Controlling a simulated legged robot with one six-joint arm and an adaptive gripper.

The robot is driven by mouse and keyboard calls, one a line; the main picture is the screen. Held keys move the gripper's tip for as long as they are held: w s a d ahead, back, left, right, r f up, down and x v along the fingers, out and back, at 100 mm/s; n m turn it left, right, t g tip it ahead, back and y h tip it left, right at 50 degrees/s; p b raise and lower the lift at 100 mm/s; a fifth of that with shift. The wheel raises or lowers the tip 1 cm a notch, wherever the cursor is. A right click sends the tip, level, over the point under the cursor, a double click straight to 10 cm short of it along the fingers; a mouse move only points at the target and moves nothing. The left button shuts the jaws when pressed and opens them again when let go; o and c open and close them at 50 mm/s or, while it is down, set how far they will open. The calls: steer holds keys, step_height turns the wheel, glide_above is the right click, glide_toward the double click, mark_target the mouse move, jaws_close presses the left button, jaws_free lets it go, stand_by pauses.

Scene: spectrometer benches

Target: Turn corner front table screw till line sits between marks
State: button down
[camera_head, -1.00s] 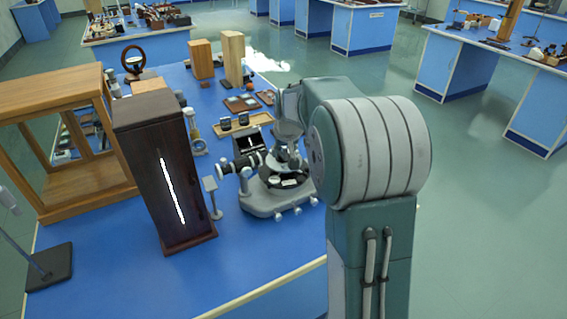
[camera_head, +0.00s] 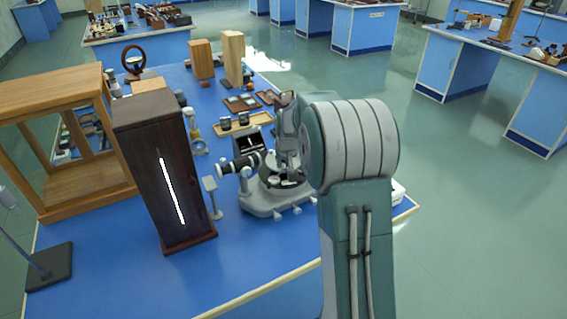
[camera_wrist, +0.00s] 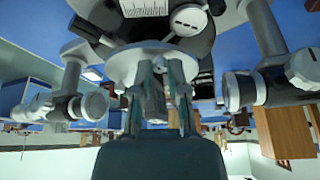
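The grey spectrometer (camera_head: 262,203) stands on the blue bench in the head view, with its telescope (camera_head: 238,164) pointing left. Small pale screws (camera_head: 277,215) show along its base front. A small dark panel (camera_head: 250,143) behind it carries a thin pale line; its marks are too small to read. My arm hides the spectrometer's right side and my gripper in the head view. In the wrist view, my gripper (camera_wrist: 161,75) reaches to the round grey table (camera_wrist: 152,62), its fingers either side of a grey part. I cannot tell whether they grip it. The table screw is not clearly distinguishable.
A tall dark lamp housing (camera_head: 165,190) with a bright slit stands left of the spectrometer, beside a small stand (camera_head: 211,192). A wooden case (camera_head: 80,185) is further left. The bench front (camera_head: 240,270) is clear.

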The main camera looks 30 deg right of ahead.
steer(key=shift+a+f+m, duration=0.1)
steer(key=shift+m, duration=0.2)
steer(key=m+h, duration=0.1)
steer(key=m, duration=0.2)
steer(key=shift+w+a+g, duration=0.1)
steer(key=shift+g, duration=0.2)
steer(key=m+h, duration=0.1)
steer(key=m, duration=0.3)
steer(key=shift+a+g, duration=0.1)
steer(key=shift+g, duration=0.3)
steer(key=m, duration=0.2)
steer(key=m+g+h, duration=0.1)
steer(key=m, duration=0.1)
steer(key=shift+w+m+g, duration=0.2)
steer(key=shift+m+g, duration=0.1)
steer(key=shift+w+a+f+m+g, duration=0.1)
steer(key=shift+m+g, duration=0.6)
steer(key=shift+m, duration=1.1)
